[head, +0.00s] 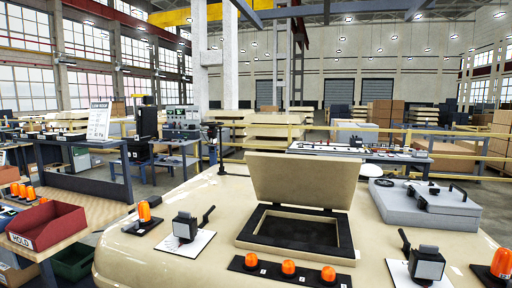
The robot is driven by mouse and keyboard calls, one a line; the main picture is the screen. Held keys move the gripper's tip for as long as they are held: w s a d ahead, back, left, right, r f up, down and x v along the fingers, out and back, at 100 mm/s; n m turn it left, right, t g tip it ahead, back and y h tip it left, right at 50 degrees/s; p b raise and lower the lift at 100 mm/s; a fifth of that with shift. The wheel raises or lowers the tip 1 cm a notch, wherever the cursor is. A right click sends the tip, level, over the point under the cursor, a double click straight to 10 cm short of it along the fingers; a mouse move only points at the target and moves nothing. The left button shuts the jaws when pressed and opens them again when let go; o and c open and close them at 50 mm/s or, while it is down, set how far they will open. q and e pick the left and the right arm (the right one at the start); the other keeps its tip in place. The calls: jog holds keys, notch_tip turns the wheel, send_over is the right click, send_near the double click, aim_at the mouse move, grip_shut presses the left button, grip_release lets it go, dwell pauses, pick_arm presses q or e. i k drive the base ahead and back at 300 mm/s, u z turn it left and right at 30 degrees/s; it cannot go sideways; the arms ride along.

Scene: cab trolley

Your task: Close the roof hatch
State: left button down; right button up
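The roof hatch lid (302,178) is a beige panel standing raised, hinged at the far side of its opening on the beige cab roof (150,262). The dark hatch frame (298,232) around the opening lies uncovered in front of the lid. The lid looks close to upright and tilted a little back. Neither of my grippers shows in the head view.
Orange beacons (288,267) stand in a row in front of the opening. Black-and-grey devices on white plates flank it at left (186,230) and right (427,266). A grey panel (428,204) lies at back right. A red bin (46,224) sits at left.

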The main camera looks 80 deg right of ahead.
aim_at(305, 180)
jog(key=i, duration=0.35)
jog(key=z, duration=3.7)
